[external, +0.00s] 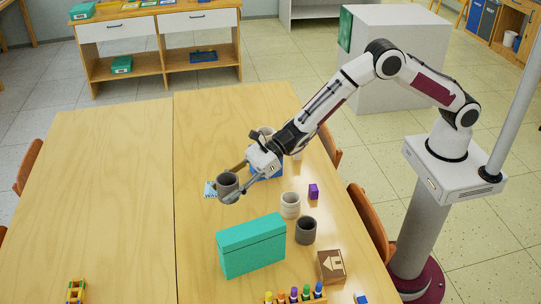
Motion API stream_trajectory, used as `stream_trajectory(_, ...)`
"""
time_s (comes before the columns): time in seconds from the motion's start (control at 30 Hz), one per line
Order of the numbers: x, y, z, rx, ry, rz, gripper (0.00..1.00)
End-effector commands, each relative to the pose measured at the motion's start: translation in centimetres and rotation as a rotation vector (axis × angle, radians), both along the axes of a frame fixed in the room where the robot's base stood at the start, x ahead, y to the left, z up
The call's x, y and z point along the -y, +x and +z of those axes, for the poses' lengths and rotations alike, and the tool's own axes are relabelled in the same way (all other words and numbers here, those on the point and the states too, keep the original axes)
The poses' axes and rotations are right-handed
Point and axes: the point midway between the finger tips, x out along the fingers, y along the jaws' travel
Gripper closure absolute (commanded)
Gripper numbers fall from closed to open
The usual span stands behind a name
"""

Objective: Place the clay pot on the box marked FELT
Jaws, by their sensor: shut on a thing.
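My gripper (233,181) is shut on a dark grey round pot (228,183), which looks like the clay pot. The pot is upright between the fingers, over the table. A small light-blue and white item with lettering (210,189) shows at the pot's left, partly hidden by it; I cannot read the lettering or tell whether the pot touches it. A blue box (267,170) lies behind the gripper, partly covered by it. I cannot make out the word FELT on anything.
Coloured bottles (294,296) line the front. The table's left half (100,190) is mostly clear.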

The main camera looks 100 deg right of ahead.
Motion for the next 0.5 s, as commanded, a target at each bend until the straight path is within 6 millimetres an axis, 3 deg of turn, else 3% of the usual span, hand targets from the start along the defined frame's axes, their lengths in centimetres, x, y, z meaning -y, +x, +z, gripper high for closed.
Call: stream_trajectory(0.5, -7.2, -1.9, 7.6, 0.006, -0.001, 0.196, 0.84)
